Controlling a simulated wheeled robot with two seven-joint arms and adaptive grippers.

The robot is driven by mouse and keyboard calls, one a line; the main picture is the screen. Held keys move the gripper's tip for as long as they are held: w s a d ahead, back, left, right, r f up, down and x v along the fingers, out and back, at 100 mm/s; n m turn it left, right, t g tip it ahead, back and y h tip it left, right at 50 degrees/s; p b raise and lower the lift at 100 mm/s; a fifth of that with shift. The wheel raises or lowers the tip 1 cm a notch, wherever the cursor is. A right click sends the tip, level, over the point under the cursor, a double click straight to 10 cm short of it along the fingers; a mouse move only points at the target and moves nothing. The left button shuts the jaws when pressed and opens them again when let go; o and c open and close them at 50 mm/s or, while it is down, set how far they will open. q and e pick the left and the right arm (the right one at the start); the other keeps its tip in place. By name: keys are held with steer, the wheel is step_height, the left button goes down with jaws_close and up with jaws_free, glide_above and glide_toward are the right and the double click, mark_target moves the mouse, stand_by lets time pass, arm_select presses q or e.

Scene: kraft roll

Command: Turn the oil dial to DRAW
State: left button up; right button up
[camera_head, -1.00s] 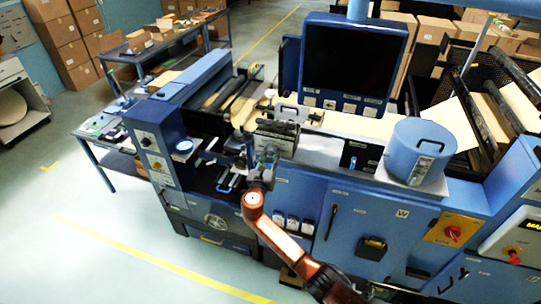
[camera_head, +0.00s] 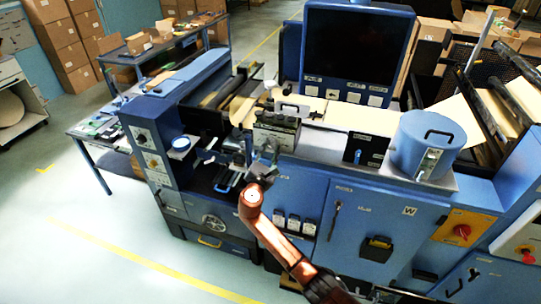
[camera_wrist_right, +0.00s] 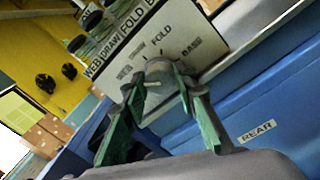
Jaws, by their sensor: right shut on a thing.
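The oil dial (camera_wrist_right: 159,69) is a grey round knob on a pale plate (camera_wrist_right: 205,35) in the right wrist view. Marks and words surround it; FOLD reads clearly, the others are partly covered or blurred. A strip along the plate's upper edge reads WEB, DRAW, FOLD and a cut-off word. My right gripper (camera_wrist_right: 160,84) has its green-edged fingers on either side of the knob and is shut on it. I cannot tell where the pointer stands. In the head view my right gripper (camera_head: 263,160) is at the dark block (camera_head: 276,132) on the machine front; the dial is hidden there.
The blue machine carries a dark screen (camera_head: 357,45) and a blue drum (camera_head: 426,145). A smaller blue control tower (camera_head: 150,150) stands left of my right gripper. The floor (camera_head: 100,250) in front is clear. A blue surface with a REAR label (camera_wrist_right: 257,131) lies close beside the fingers.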

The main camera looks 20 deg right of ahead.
steer(key=m+b, duration=0.6)
steer(key=m, duration=0.1)
steer(key=shift+f+h+b, duration=0.35)
steer(key=shift+f+h, duration=0.05)
steer(key=shift+r+m+g+h+b, duration=0.15)
steer(key=shift+m+g+h+b, duration=0.15)
steer(key=shift+m+b, duration=1.6)
steer(key=o, duration=1.2)
steer(key=shift+r, duration=0.1)
steer(key=shift+c, duration=0.2)
